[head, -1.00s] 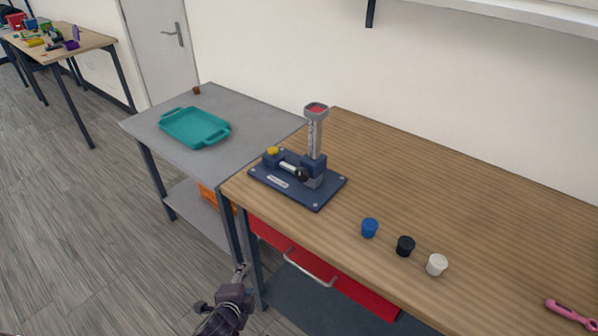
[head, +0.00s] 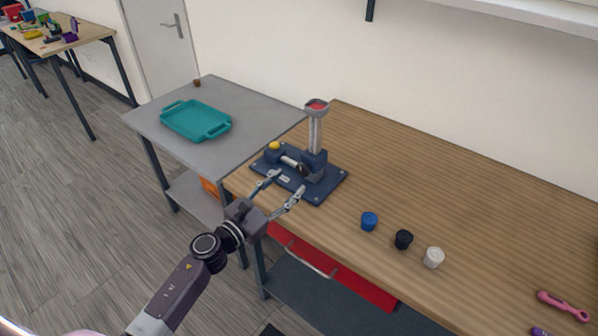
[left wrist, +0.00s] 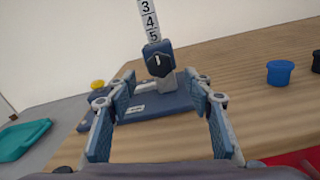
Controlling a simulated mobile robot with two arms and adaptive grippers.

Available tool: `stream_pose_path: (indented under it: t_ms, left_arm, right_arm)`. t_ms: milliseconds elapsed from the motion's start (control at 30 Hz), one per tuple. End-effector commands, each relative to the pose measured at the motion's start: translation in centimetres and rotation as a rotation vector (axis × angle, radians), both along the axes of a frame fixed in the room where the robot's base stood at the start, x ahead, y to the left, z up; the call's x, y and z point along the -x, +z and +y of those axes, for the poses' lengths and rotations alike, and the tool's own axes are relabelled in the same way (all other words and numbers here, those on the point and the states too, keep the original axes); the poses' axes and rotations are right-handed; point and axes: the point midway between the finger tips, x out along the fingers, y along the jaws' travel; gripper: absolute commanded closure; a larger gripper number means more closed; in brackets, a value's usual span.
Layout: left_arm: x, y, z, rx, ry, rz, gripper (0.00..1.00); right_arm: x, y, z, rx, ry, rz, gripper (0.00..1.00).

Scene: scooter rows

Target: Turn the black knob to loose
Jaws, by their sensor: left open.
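The black knob (head: 303,170) sits on the front of the blue fixture (head: 328,187), below its upright numbered scale (head: 315,133). In the left wrist view the knob (left wrist: 159,62) faces me, with a white mark on it that looks near upright. The blue block around it shows behind. My left gripper (head: 286,183) is open and empty at the fixture's front edge. In the left wrist view the knob lies beyond and between the open fingers (left wrist: 160,93), apart from them. My right gripper is not in view.
A yellow knob (head: 274,146) is on the fixture's left side. Blue (head: 369,221), black (head: 403,239) and white (head: 433,257) cups stand to the right on the wooden bench (head: 480,190). A teal tray (head: 168,125) lies on the grey table. A red drawer (head: 350,278) is below the bench.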

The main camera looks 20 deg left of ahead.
Motion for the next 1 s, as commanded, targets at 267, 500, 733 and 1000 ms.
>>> stream_pose_path:
  t_ms: [267,500,733,1000]
  left_arm:
    - [-4.1,0.2,-1.5,0.006,0.002,0.001,0.53]
    - [-5.6,0.1,-2.1,0.006,0.001,0.002,0.53]
    - [-5.6,0.0,-2.1,0.007,0.001,0.002,0.53]
    - [-5.6,0.0,-2.1,0.007,0.001,0.002,0.81]
  right_arm:
    - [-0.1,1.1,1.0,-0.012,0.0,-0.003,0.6]
    - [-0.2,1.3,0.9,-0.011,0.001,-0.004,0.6]
    - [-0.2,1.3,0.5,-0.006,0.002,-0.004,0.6]
    - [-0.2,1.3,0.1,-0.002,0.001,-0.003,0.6]
